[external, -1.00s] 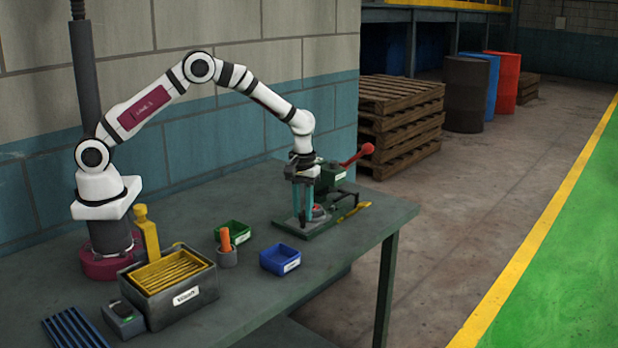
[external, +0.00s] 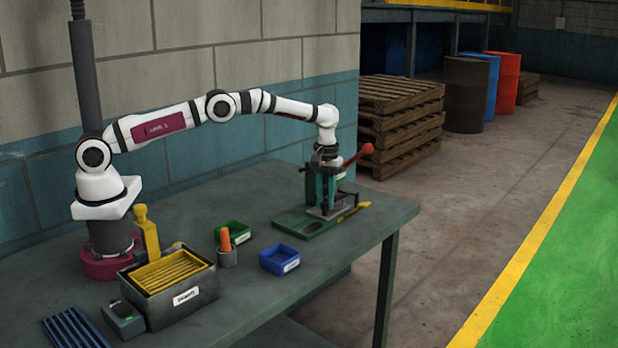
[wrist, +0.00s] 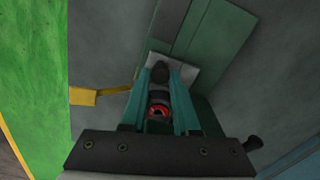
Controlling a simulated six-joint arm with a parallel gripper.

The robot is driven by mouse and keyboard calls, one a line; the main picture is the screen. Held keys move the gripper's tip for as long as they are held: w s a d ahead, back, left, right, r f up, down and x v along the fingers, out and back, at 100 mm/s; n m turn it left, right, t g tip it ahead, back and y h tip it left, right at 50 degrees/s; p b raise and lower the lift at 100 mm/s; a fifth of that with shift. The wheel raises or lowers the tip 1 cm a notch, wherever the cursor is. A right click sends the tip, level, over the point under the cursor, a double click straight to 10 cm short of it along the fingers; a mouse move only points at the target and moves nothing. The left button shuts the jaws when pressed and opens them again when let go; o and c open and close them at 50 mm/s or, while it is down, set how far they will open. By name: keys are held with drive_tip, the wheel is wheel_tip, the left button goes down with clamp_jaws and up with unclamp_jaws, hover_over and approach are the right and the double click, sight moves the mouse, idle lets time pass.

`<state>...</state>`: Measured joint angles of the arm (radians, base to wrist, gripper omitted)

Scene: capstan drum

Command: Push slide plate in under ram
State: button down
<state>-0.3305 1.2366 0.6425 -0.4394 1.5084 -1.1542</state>
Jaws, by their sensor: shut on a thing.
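The slide plate (wrist: 207,72) is a grey plate on the green press base (wrist: 185,28), with a dark knob (wrist: 159,71) near its front edge. It also shows in the external view (external: 322,213), at the press end of the base. My gripper (wrist: 160,78) is shut on the knob, fingers pointing down, also seen over the plate in the external view (external: 326,206). A round part with a red ring (wrist: 158,112) shows behind the knob, between the teal fingers. The green press (external: 312,186) stands close behind my gripper. Its ram is hidden by my wrist.
The press's red-handled lever (external: 358,155) sticks out to the right. A yellow strip-like handle (external: 353,211) lies beside the base. Blue (external: 280,260) and green (external: 233,232) bins stand to the left. The near part of the base (external: 292,222) is bare.

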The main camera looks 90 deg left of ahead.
drive_tip(key=c, duration=0.7)
unclamp_jaws()
drive_tip(key=shift+w, duration=0.1)
drive_tip(key=shift+o, duration=0.2)
drive_tip(key=shift+r, duration=0.1)
wheel_tip(320, 180, up, 12)
drive_tip(key=s+d+r+m, duration=0.8)
drive_tip(key=s+d+r, duration=0.3)
drive_tip(key=s+r, duration=0.3)
drive_tip(key=s+d+f+m, duration=0.1)
drive_tip(key=s+f+m, duration=0.2)
drive_tip(key=s, duration=0.6)
drive_tip(key=s+d+f+m+y, duration=0.1)
drive_tip(key=s+f+m, duration=0.2)
drive_tip(key=s, duration=0.6)
drive_tip(key=s+d+f+m, duration=0.2)
drive_tip(key=s+f+m, duration=0.1)
drive_tip(key=s, duration=0.6)
drive_tip(key=shift+f+m+y, duration=0.15)
drive_tip(key=shift+m+y, duration=0.15)
drive_tip(key=shift+y, duration=0.1)
